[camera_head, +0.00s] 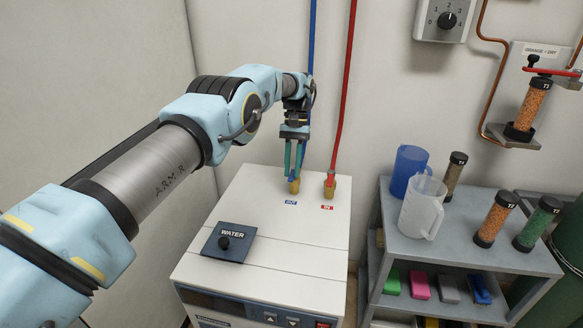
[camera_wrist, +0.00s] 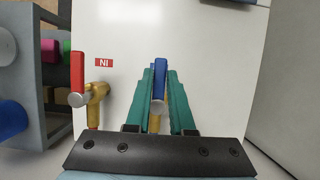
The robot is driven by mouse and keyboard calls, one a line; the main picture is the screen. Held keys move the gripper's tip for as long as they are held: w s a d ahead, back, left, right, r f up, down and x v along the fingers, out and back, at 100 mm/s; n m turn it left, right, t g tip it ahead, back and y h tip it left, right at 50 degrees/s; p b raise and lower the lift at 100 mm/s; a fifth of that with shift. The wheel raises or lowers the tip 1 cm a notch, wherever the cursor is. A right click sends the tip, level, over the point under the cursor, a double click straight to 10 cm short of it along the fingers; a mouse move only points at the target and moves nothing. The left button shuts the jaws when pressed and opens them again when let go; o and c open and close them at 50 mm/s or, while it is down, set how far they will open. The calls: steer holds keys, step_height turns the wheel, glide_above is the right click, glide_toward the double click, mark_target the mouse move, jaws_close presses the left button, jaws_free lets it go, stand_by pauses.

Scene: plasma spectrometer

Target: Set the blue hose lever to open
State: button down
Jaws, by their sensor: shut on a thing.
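The blue hose lever (camera_wrist: 159,80) stands between the two green fingers of my gripper (camera_wrist: 160,95) in the wrist view. It points away from the gripper base, and brass of its valve shows just below it. In the head view my gripper (camera_head: 294,165) reaches down onto the blue hose's brass valve (camera_head: 294,187) on top of the white machine (camera_head: 270,210). The fingers are shut on the lever, which they hide in the head view. The blue hose (camera_head: 312,50) runs up the wall behind my arm.
Close beside it is the red hose's brass valve (camera_head: 330,188), with a red lever (camera_wrist: 77,72). A grey shelf (camera_head: 465,255) with jugs and tubes stands at the right.

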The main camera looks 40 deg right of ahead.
stand_by(0.3)
steer(key=c, duration=0.8)
jaws_free()
